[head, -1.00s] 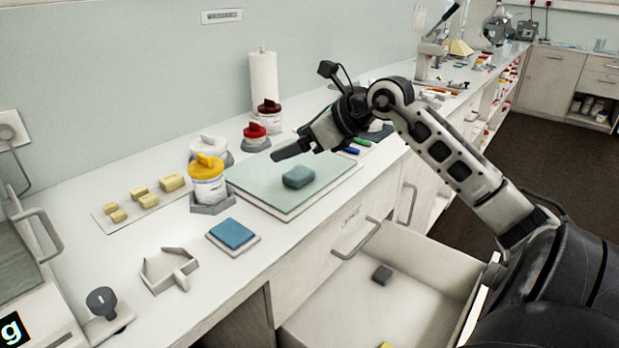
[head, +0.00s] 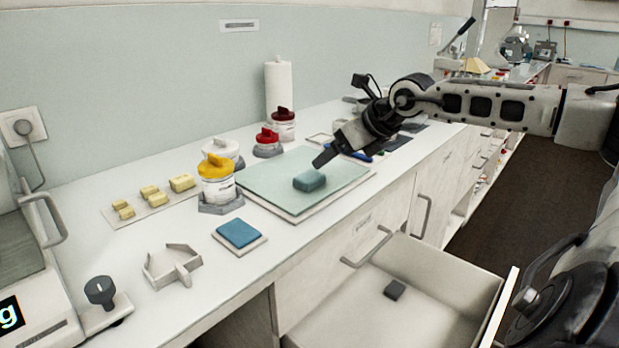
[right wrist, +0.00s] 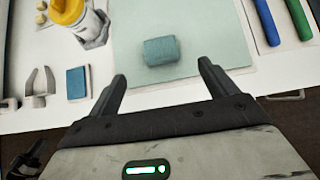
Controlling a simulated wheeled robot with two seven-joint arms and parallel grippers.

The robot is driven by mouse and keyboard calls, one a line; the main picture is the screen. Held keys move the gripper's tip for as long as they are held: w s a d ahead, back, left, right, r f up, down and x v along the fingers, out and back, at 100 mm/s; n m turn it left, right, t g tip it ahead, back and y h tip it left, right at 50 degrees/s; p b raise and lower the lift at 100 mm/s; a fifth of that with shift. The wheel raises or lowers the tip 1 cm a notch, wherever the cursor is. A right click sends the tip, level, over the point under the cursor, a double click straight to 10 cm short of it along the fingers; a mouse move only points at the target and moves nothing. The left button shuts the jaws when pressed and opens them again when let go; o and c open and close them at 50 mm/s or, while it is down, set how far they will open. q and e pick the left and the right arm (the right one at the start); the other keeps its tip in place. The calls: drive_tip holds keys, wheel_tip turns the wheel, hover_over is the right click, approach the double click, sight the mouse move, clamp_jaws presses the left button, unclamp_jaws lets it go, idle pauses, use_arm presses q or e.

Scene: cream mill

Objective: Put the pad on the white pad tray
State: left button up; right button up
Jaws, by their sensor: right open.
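A teal block-shaped pad (head: 309,181) lies on the pale green board (head: 262,187); it also shows in the right wrist view (right wrist: 160,50). A small white tray (head: 252,247) stands on the counter left of the board, with a flat blue square (head: 238,233) on it; the square also shows in the right wrist view (right wrist: 76,83). My right gripper (head: 325,158) is above the board, just behind the pad in the head view. In the right wrist view its open fingers (right wrist: 162,74) have nothing between them, and the pad lies beyond their tips.
A yellow-lidded jar (head: 217,182) stands left of the board, and red-lidded jars (head: 267,142) stand behind. A white angular holder (head: 170,265) is left of the tray. An open drawer (head: 420,265) juts out below, holding a dark block (head: 394,290). Blue and green pens (right wrist: 297,18) lie right of the board.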

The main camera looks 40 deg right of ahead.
sight(307, 175)
drive_tip(key=p+x, duration=0.2)
drive_tip(key=x, duration=0.2)
drive_tip(key=shift+w+f, duration=0.25)
drive_tip(key=shift+w, duration=0.1)
drive_tip(key=shift+p+x, duration=1.1)
drive_tip(key=shift+x, duration=1.75)
drive_tip(key=shift+a, duration=0.1)
drive_tip(key=c, duration=1.2)
drive_tip(key=shift+o, duration=0.2)
